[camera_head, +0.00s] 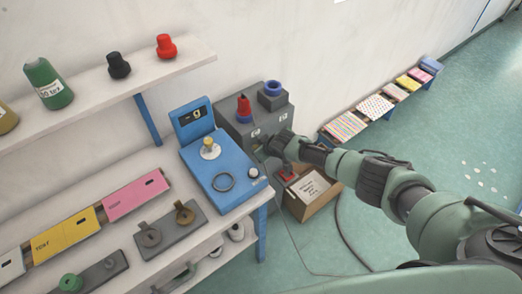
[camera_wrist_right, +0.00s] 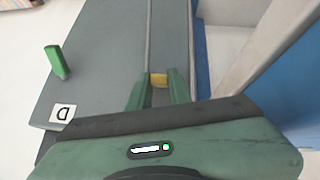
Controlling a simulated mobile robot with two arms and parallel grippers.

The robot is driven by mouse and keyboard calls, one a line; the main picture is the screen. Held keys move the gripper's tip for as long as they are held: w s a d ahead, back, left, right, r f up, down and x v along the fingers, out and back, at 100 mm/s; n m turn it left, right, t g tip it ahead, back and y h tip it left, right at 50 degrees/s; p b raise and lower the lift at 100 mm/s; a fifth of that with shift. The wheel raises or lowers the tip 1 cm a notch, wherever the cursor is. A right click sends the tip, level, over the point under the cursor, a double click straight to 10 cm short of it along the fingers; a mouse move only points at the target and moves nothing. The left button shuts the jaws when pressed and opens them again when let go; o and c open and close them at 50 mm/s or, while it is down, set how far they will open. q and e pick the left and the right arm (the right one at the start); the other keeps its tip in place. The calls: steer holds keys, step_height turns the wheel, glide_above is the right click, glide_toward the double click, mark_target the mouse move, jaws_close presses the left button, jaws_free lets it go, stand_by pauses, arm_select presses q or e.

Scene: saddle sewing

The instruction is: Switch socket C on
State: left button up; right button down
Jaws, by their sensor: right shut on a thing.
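A grey box (camera_head: 227,115) with labelled panels stands at the right end of the bench, against the wall. In the right wrist view the box's grey face (camera_wrist_right: 100,60) carries a label D (camera_wrist_right: 62,113) and a green lever (camera_wrist_right: 58,62). My right gripper (camera_head: 268,151) is at the box's front, low down. In the wrist view its fingers (camera_wrist_right: 158,88) are shut on a small yellow piece (camera_wrist_right: 158,80) by a groove in the grey face. My left gripper is not in view.
A blue machine (camera_head: 205,165) stands on the bench left of the box. A cardboard box (camera_head: 312,193) is below my right arm. Open green floor lies to the right.

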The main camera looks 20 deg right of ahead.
steer(key=shift+w+r+g, duration=0.15)
steer(key=shift+r+g, duration=0.1)
steer(key=shift+g, duration=0.35)
steer(key=c, duration=1.3)
jaws_free()
steer(key=shift+s+r, duration=0.25)
steer(key=shift+r, duration=0.15)
steer(key=v, duration=0.6)
steer(key=shift+s+r, duration=0.25)
steer(key=shift+r, duration=0.1)
